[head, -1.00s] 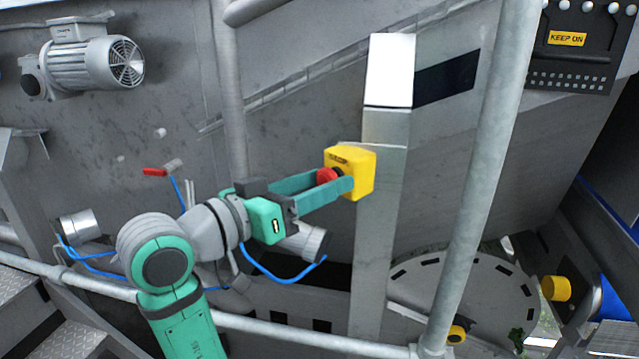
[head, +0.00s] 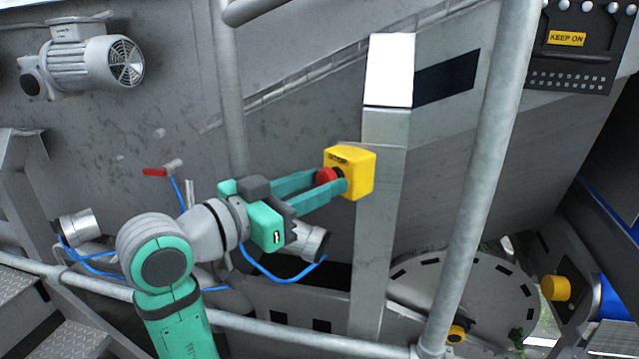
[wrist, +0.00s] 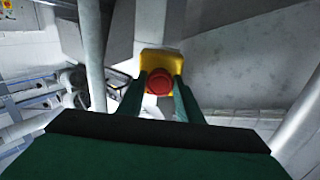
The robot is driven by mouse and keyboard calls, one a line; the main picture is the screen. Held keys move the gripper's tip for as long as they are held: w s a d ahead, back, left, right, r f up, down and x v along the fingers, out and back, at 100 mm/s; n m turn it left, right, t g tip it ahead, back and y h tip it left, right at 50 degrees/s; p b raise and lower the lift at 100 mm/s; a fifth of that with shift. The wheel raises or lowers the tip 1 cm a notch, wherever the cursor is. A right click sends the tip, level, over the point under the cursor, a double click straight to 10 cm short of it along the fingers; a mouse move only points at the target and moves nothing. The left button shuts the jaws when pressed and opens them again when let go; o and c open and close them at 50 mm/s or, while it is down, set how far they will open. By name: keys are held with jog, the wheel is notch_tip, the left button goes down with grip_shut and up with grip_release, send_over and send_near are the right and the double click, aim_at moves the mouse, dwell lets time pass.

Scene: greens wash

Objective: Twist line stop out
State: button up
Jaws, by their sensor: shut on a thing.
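The line stop is a red mushroom button (head: 326,176) on a yellow box (head: 360,172) fixed to the upright metal post. My gripper (head: 332,184) reaches it from the left, with one green finger on each side of the red button. The fingers are shut on the button. In the wrist view the red button (wrist: 159,82) sits between the two fingertips, in front of the yellow box (wrist: 160,60). The fingers partly cover the button's sides in the head view.
The metal post (head: 378,235) stands behind the box. A thick grey pipe (head: 478,185) slants down to its right, and a rail (head: 290,332) runs below my arm. A red-handled valve (head: 158,171) and blue hoses are left of the gripper.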

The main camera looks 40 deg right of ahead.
jog(key=m, duration=0.4)
jog(key=shift+m, duration=0.7)
jog(key=o, duration=1)
jog(key=shift+a, duration=0.1)
jog(key=a, duration=0.7)
jog(key=s+a, duration=0.1)
jog(key=a, duration=0.2)
jog(key=shift+a, duration=0.3)
